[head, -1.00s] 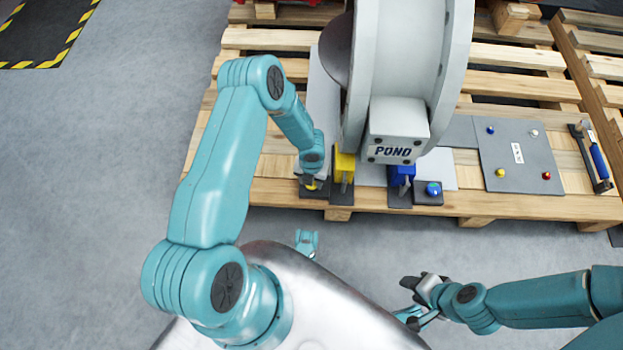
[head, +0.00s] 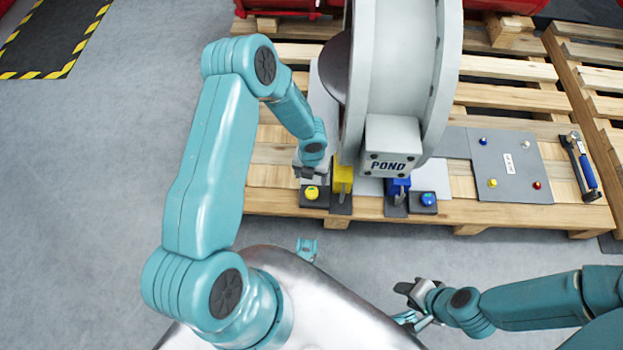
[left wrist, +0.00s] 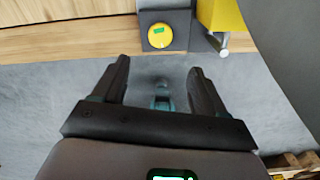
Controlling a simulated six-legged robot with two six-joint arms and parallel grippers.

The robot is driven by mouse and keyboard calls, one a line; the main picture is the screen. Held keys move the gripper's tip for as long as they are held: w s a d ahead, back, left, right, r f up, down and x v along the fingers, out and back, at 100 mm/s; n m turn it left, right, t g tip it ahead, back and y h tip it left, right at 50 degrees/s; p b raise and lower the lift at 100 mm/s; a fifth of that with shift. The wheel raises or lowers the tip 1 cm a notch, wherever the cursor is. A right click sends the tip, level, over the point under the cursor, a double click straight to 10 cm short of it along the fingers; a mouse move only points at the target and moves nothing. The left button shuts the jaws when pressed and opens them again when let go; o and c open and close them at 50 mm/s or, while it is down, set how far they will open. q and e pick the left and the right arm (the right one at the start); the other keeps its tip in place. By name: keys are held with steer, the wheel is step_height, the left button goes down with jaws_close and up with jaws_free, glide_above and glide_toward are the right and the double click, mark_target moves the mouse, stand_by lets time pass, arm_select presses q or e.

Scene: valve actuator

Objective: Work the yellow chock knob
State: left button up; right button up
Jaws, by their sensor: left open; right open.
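The yellow chock knob (head: 312,193) is a round yellow button on a dark square base at the pallet's front edge. It shows in the left wrist view (left wrist: 160,36) at top centre, beyond my fingertips and apart from them. A yellow chock block (head: 342,178) with a metal pin stands just right of it. My left gripper (head: 308,172) is right behind the knob in the head view, partly hidden by its own wrist; its two fingers are spread and empty in the left wrist view (left wrist: 160,75). My right gripper (head: 412,290) is open and empty over the floor at lower right.
A large grey wheel-shaped body with a POND block (head: 390,150) stands close right of my left wrist. A blue chock (head: 397,190) and blue knob (head: 428,200) sit further right. A grey panel (head: 510,165) with small coloured knobs and a blue-handled tool (head: 582,168) lie beyond. The floor in front is clear.

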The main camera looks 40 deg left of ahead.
arm_select(q)
step_height(320, 180, up, 4)
steer(key=shift+r+p, duration=0.2)
steer(key=shift+p, duration=0.45)
steer(key=shift+d, duration=0.1)
steer(key=s+d+r+n+h, duration=0.15)
steer(key=s+d+n, duration=0.55)
steer(key=n, duration=1)
steer(key=s+d+r+n+h, duration=0.1)
steer(key=s+d+n+h, duration=0.2)
steer(key=s+d+n, duration=0.95)
steer(key=w+a+r+n+p, duration=0.2)
steer(key=r+p, duration=1)
steer(key=w+a+r+n+p, duration=0.2)
steer(key=a+r+n+p, duration=0.1)
steer(key=r+p, duration=0.9)
steer(key=shift+w+r+p, duration=0.25)
steer(key=shift+w+p, duration=0.1)
steer(key=shift+p, duration=0.1)
